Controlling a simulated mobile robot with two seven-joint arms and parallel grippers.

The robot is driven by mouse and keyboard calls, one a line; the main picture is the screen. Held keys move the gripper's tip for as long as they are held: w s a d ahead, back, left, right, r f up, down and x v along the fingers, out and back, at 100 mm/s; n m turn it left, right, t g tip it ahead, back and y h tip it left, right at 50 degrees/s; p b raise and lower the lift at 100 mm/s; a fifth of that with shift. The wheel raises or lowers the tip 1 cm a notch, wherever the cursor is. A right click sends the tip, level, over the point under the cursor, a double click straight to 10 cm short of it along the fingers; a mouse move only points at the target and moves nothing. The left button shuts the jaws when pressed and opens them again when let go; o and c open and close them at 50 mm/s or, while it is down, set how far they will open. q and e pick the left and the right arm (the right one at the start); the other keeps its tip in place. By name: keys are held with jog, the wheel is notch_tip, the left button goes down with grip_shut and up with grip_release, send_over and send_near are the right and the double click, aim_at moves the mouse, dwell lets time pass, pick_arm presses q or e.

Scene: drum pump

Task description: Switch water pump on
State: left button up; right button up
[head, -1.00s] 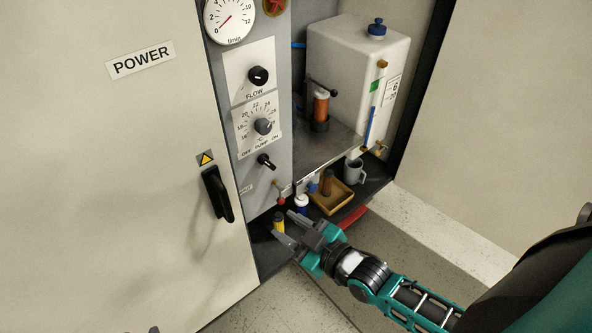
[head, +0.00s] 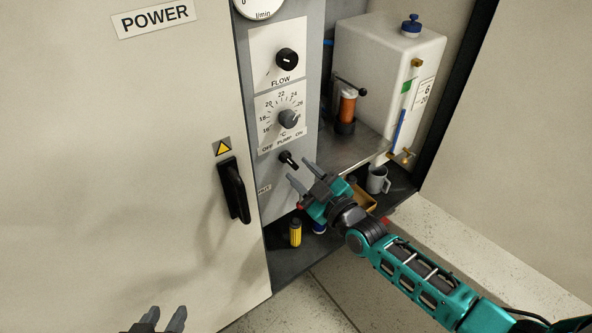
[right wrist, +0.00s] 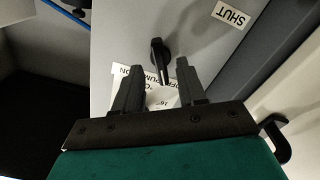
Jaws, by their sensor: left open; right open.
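The pump switch (head: 288,160), a small black knob under the "OFF PUMP ON" label (head: 282,142), is on the grey control panel. Its bar slants from upper left, on the OFF side, to lower right. My right gripper (head: 300,171) is open and empty, just below and right of the switch. In the right wrist view the switch (right wrist: 158,60) shows between and beyond the two fingertips, with no clear contact. My left gripper (head: 167,318) is open at the bottom edge of the head view, in front of the cabinet door and far from the switch.
The flow knob (head: 287,59) and temperature dial (head: 289,119) are above the switch. A black door handle (head: 234,190) is to its left. A yellow bottle (head: 295,232), a grey mug (head: 378,180) and a white tank (head: 385,75) are in the cabinet.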

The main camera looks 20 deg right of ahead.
aim_at(293, 165)
jog(key=shift+b+x, duration=0.3)
jog(key=shift+x, duration=1.25)
grip_shut()
